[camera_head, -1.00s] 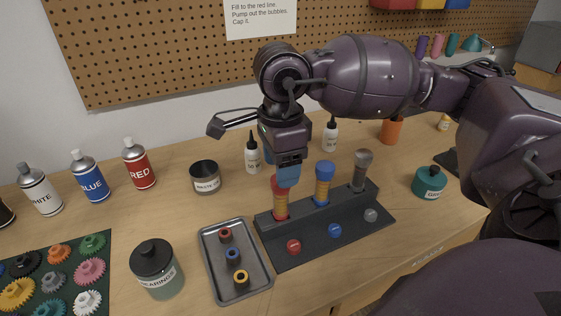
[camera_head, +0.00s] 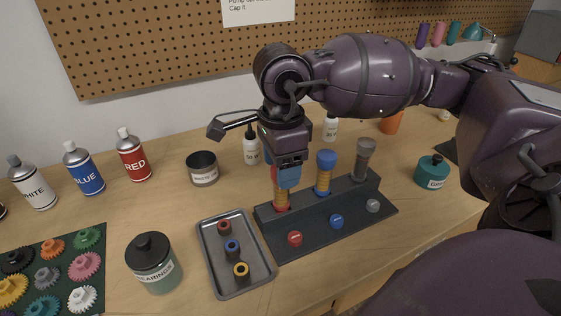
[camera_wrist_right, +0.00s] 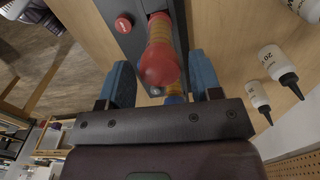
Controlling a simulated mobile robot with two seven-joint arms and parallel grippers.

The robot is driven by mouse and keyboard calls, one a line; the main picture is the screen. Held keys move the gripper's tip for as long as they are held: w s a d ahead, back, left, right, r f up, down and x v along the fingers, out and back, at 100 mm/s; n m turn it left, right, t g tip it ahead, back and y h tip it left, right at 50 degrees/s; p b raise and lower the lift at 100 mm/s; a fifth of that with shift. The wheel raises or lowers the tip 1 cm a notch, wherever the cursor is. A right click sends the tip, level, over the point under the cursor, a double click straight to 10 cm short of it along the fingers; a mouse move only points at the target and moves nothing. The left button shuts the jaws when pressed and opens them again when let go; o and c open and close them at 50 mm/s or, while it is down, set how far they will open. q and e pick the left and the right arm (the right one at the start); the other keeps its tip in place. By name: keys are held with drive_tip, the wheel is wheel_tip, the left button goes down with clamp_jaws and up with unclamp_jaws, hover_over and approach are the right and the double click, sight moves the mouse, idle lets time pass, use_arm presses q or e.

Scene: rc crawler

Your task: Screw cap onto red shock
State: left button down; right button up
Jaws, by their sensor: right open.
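The red shock (camera_head: 281,196) stands upright at the left end of a dark stand (camera_head: 330,222), with an orange spring and red parts. Its rounded red cap (camera_wrist_right: 159,63) shows on top in the right wrist view; I cannot tell how tightly it sits. My right gripper (camera_head: 285,176) points down over the shock top. Its blue fingers are open, one on each side of the red cap in the right wrist view (camera_wrist_right: 162,83), with gaps beside it. The fingers partly hide the cap in the head view. My left gripper is not in view.
The blue-topped shock (camera_head: 325,172) and grey shock (camera_head: 363,162) stand close by on the same stand. A grey tray (camera_head: 208,250) with three coloured rings lies left of it. A waste jar (camera_head: 203,172), white bottle (camera_head: 251,149) and bearings jar (camera_head: 153,265) stand around.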

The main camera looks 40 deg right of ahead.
drive_tip(key=c, duration=0.9)
drive_tip(key=m, duration=0.2)
drive_tip(key=shift+r+m+p, duration=0.1)
drive_tip(key=shift+m+p, duration=0.2)
drive_tip(key=shift+m, duration=0.1)
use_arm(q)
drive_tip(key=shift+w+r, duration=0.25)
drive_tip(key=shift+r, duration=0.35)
use_arm(e)
drive_tip(key=shift+m, duration=0.7)
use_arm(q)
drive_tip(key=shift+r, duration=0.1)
use_arm(e)
drive_tip(key=shift+m+p, duration=0.4)
drive_tip(key=shift+m, duration=0.7)
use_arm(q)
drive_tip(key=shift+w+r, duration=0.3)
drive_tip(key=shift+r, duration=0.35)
use_arm(e)
drive_tip(key=shift+m, duration=1)
